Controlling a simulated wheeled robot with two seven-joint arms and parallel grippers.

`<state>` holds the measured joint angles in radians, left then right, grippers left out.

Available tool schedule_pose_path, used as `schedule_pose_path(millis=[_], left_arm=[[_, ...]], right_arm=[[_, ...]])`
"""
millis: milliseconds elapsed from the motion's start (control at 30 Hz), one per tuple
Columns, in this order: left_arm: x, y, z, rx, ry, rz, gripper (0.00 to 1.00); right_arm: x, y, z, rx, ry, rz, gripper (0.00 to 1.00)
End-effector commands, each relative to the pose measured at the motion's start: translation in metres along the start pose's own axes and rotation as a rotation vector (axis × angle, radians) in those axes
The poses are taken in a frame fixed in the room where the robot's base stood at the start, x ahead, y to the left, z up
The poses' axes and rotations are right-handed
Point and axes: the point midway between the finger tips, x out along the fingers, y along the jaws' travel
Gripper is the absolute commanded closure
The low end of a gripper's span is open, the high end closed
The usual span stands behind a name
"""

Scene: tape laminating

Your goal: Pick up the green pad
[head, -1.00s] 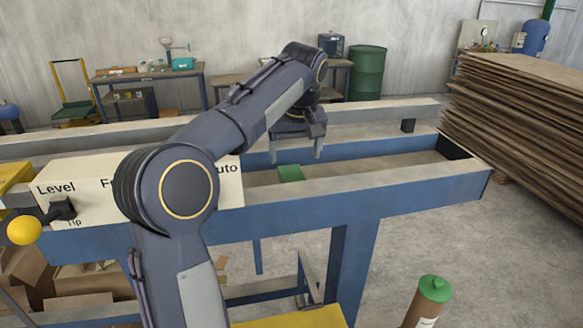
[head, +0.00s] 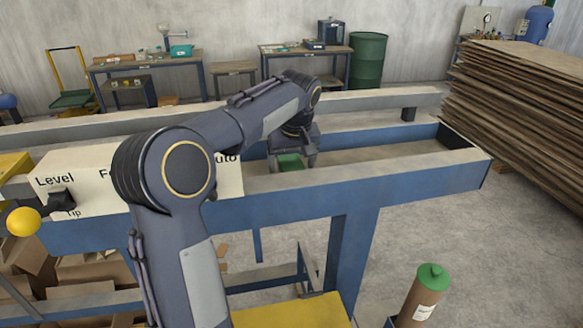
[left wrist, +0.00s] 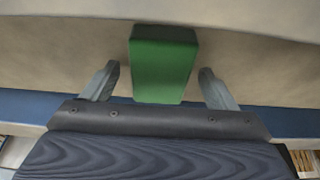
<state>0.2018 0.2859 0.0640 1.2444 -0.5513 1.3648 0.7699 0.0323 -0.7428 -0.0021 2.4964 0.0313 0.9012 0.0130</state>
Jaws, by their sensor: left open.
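The green pad (head: 290,162) is a small green block in the trough of the blue-framed bench (head: 350,200). In the left wrist view the green pad (left wrist: 163,62) stands between the two spread fingers of my left gripper (left wrist: 160,85), with a gap on each side. In the head view my left gripper (head: 291,164) is low over the trough, its fingers on either side of the pad. It is open and holds nothing. The pad's lower part is hidden by the bench's front rail. My right gripper is not in view.
A white panel with lettering (head: 85,185) and a yellow knob (head: 23,225) are at the left of the bench. Stacked brown sheets (head: 520,115) stand at the right. A green-capped tube (head: 425,297) is at front right. The trough right of the pad is clear.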

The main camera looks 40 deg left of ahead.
Motion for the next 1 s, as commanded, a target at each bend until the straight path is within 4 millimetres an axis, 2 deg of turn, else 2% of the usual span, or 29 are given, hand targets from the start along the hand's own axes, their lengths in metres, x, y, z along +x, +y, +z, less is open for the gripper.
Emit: schedule_pose_path(millis=[767,1000], left_arm=[[0.0043,0.0000,0.0012,0.000,0.001,0.000,0.20],[0.0043,0.0000,0.0012,0.000,0.001,0.000,0.51]], right_arm=[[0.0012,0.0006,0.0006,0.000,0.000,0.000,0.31],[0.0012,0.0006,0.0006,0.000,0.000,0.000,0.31]])
